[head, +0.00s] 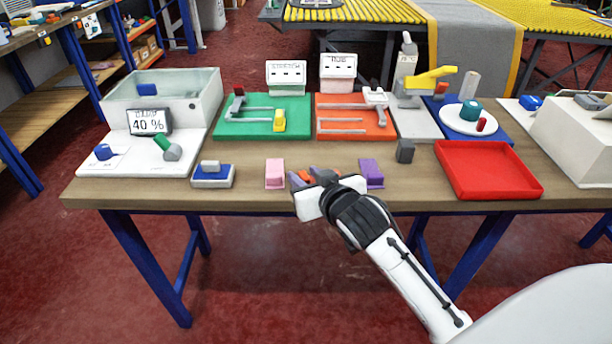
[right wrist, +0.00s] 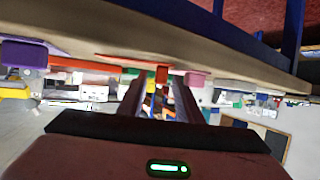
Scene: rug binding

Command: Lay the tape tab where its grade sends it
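My right gripper (head: 308,178) is low over the table's front edge, between a pink block (head: 275,173) and a purple block (head: 371,173). Its fingers are apart, with a small orange piece (head: 305,176) between or just beyond them. In the right wrist view this orange piece (right wrist: 161,75) shows between the fingertips (right wrist: 158,88), with gaps at its sides. I cannot tell whether it is the tape tab; no grade mark is readable on it. A green board (head: 240,133) and an orange board (head: 330,130) lie behind, each with a small sign. My left gripper is out of view.
A red tray (head: 487,170) lies empty at the right. A blue-grey pad (head: 212,181) and a white board with a "40 %" display (head: 150,121) are at the left. A dark grey block (head: 405,150) stands near the orange board. A blue mat (head: 500,125) holds a white plate.

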